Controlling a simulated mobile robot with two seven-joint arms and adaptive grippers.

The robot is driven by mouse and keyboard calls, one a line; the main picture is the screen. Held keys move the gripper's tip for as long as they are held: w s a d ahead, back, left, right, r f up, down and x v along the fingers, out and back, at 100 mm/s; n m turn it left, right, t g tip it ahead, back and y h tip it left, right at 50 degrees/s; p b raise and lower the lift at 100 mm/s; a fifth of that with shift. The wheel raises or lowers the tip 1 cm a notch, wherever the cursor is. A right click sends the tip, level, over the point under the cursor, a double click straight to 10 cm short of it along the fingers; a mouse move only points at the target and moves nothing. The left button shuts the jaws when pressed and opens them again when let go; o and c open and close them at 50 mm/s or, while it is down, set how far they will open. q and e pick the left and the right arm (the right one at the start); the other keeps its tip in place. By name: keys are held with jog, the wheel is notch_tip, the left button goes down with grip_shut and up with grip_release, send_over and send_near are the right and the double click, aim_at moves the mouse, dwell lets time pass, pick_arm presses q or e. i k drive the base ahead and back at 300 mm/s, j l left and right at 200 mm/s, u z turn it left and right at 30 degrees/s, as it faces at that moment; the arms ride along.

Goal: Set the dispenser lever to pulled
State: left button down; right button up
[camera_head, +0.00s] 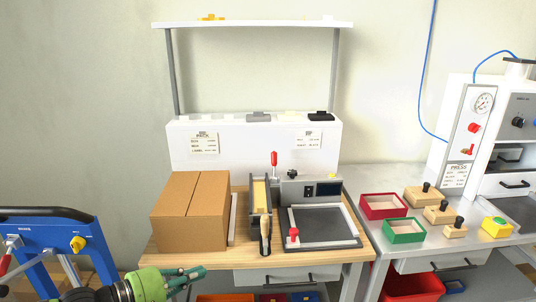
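A lever with a red grip (274,160) stands upright at the back of a grey dispenser-like unit (257,192) on the wooden bench. A tan roll or strip shows inside this unit, and a wooden-handled part (265,236) sticks out at its front. I cannot tell for sure which of these is the dispenser lever. My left gripper (190,276), green, is low in front of the bench's left front edge, well away from the unit and touching nothing I can see. Its fingers are seen at an angle, so their opening is unclear. My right gripper is out of view.
A brown carton (191,211) stands left of the unit. A grey framed plate (320,227) with a red knob (293,235) lies to its right. The right table holds red (383,206) and green trays, wooden blocks and a press (464,130). A blue frame (48,250) stands at left.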

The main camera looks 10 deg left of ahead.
aim_at(274, 154)
jog(key=i, duration=1.8)
